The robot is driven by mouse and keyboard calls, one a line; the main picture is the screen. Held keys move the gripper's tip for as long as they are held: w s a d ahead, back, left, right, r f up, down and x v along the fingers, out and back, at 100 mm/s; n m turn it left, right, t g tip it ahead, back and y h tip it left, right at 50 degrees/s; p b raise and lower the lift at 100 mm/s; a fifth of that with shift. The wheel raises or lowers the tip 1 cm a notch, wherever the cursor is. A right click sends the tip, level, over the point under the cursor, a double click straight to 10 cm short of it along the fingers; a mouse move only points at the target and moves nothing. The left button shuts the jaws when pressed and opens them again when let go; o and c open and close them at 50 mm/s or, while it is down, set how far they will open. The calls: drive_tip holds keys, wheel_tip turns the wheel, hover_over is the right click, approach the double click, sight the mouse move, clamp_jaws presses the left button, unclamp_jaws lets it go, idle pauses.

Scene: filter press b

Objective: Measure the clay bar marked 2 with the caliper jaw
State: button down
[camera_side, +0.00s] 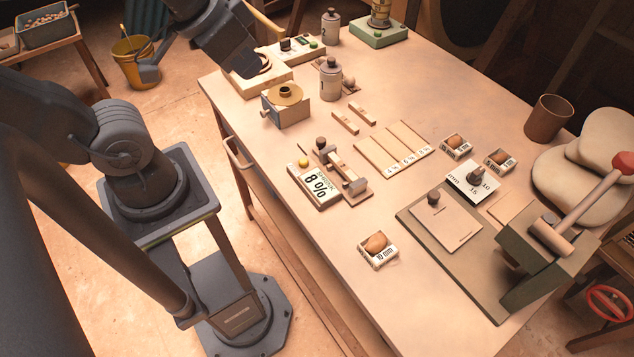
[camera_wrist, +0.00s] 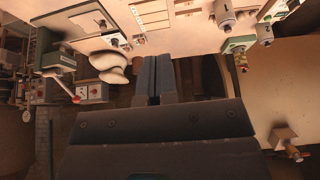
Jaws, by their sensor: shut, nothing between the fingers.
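Two small pale clay bars lie side by side on the table in the side view, a left bar (camera_side: 345,122) and a right bar (camera_side: 363,112). Their numbers are too small to read, so I cannot tell which is marked 2. The caliper (camera_side: 354,187) stands in front of them, with a dark knob (camera_side: 321,143) and a pale strip (camera_side: 344,165) along it. I cannot tell whether that strip is a bar. A display (camera_side: 318,187) beside it reads 8 %. My gripper (camera_side: 252,68) is over the table's back left, away from the bars; its fingers (camera_wrist: 157,80) are together and empty.
A tray with marked lanes (camera_side: 401,148) lies right of the bars. A round-topped box (camera_side: 287,102) and a bottle (camera_side: 330,80) stand behind them. A small box marked 10 mm (camera_side: 378,250) and a red-handled press (camera_side: 545,245) are nearer the front right.

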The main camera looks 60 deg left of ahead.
drive_tip(key=c, duration=1.8)
unclamp_jaws()
drive_tip(key=shift+o, duration=0.6)
drive_tip(key=shift+w, duration=0.1)
drive_tip(key=shift+o, duration=0.8)
drive_tip(key=shift+w+a+f+n, duration=0.1)
drive_tip(key=shift+w+n, duration=0.3)
drive_tip(key=shift+n, duration=0.1)
drive_tip(key=o, duration=0.6)
drive_tip(key=w+a+f+n+g, duration=0.1)
drive_tip(key=w+f+n+g, duration=0.2)
drive_tip(key=w+n, duration=0.4)
drive_tip(key=shift+w+f+n, duration=0.35)
drive_tip(key=shift+f+n, duration=0.1)
drive_tip(key=shift+n, duration=0.25)
drive_tip(key=n+g, duration=0.3)
drive_tip(key=n, duration=0.6)
hover_over(321, 139)
wheel_tip(321, 139, down, 9)
wheel_tip(321, 139, down, 13)
drive_tip(key=shift+r, duration=0.1)
